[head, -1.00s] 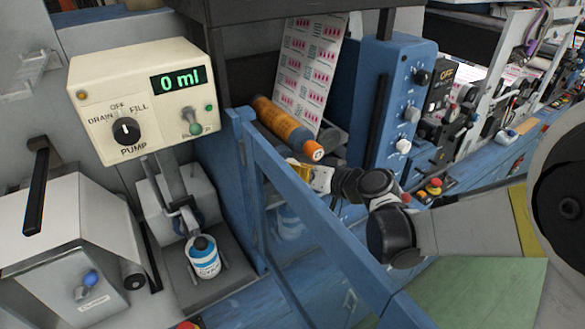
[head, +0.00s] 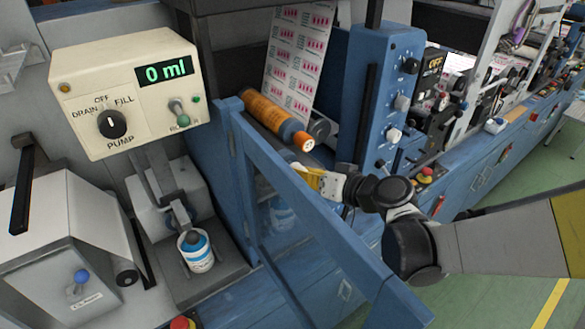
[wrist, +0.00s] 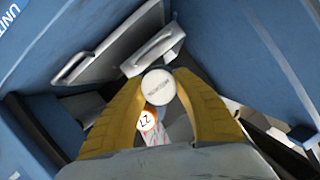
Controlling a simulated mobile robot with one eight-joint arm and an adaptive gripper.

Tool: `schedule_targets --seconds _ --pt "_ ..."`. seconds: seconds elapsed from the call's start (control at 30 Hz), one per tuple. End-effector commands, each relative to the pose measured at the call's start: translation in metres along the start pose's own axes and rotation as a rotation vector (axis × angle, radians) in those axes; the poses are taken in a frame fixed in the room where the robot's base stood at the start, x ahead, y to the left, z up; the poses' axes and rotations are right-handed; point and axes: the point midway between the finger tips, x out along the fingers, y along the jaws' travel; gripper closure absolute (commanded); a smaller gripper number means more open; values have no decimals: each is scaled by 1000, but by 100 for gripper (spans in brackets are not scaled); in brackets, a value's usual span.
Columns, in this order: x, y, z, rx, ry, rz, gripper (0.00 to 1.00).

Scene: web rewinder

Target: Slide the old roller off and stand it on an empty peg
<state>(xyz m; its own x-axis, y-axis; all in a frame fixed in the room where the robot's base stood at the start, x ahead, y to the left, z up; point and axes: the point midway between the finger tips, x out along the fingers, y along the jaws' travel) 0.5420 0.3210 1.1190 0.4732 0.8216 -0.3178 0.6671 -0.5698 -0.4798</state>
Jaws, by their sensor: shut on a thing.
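An orange roller (head: 275,120) with a white-faced end lies tilted in the machine in the head view, below the printed web. In the wrist view, an orange-rimmed end face marked with a number (wrist: 147,120) shows beyond my left finger. My gripper (head: 312,178) is just in front of and below the roller's near end, apart from it. In the wrist view, its yellow fingers (wrist: 168,98) are closed around a white round-faced piece (wrist: 159,86) with small print. What this piece belongs to is partly hidden. I cannot make out any empty peg.
A blue-framed panel (head: 305,200) stands just left of and below my gripper. A blue control box with knobs (head: 385,100) rises to the right. A pump box (head: 125,95) reads 0 ml at left, above a blue-white can (head: 196,252). Green floor (head: 490,315) is open at lower right.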

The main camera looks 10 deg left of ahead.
Motion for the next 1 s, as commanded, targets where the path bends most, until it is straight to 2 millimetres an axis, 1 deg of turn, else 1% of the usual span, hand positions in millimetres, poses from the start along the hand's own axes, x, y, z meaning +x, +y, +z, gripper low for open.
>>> schedule_targets --seconds 1.0 --pt "-71 0 28 0 -1 1 100"
